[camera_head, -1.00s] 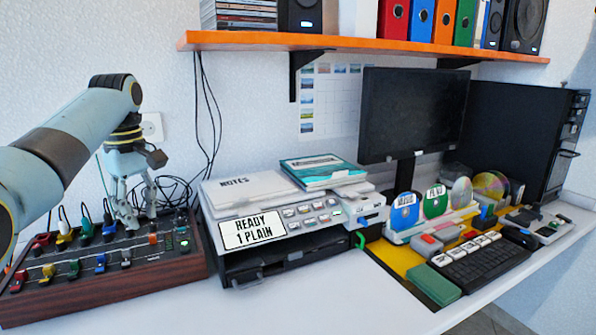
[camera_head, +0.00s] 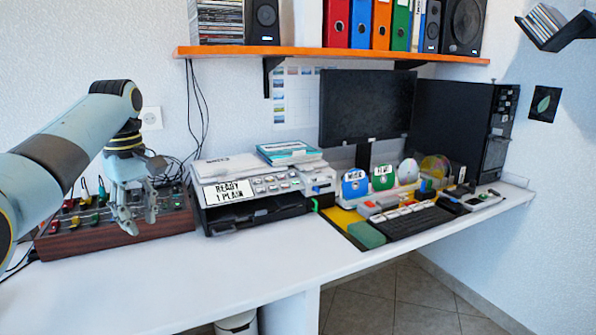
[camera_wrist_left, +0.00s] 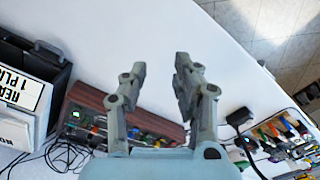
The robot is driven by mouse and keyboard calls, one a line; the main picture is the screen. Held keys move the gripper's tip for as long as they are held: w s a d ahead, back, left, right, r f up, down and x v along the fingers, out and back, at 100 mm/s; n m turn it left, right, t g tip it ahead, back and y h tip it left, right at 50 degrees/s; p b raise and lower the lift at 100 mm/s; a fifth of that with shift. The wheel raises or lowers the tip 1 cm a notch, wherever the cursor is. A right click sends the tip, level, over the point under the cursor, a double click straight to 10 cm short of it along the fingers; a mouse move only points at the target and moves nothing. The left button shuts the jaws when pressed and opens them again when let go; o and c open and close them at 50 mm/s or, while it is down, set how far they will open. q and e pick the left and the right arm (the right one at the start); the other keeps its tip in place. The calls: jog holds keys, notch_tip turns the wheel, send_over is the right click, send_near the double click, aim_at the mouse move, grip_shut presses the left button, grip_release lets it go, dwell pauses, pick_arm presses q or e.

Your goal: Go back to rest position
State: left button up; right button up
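My left gripper (camera_head: 141,226) is in the head view at the left, in front of the wooden-sided board of colored switches (camera_head: 110,233). Its fingers point down and are apart with nothing between them. In the left wrist view the gripper (camera_wrist_left: 162,75) shows two spread fingers with an empty gap over the white desk. The switch board also shows behind the fingers in the left wrist view (camera_wrist_left: 90,97). My right gripper is in neither view.
A printer (camera_head: 255,215) with a "READY 1 PLAIN" sign stands right of the board. A monitor (camera_head: 365,105), discs in a rack (camera_head: 383,178) and a keyboard (camera_head: 415,222) are farther right. An orange shelf (camera_head: 330,54) hangs above. The white desk front (camera_head: 190,275) is clear.

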pick_arm(q)
jog(key=s+f+m+g, duration=0.1)
jog(key=s+f+g, duration=0.4)
jog(key=s+f, duration=2.6)
jog(key=s+f+m+t, duration=0.1)
jog(key=s+f+m, duration=0.2)
jog(key=s+f, duration=0.6)
jog(key=s+f+m+t, duration=0.15)
jog(key=s+f, duration=0.25)
jog(key=s, duration=0.9)
jog(key=s+f+m, duration=0.3)
jog(key=s+f, duration=0.4)
jog(key=s, duration=0.5)
jog(key=w+m+t, duration=0.3)
jog(key=w, duration=0.3)
jog(key=shift+w+a+f+y, duration=0.15)
jog(key=shift+a+f+y, duration=0.15)
jog(key=shift+a+y, duration=0.1)
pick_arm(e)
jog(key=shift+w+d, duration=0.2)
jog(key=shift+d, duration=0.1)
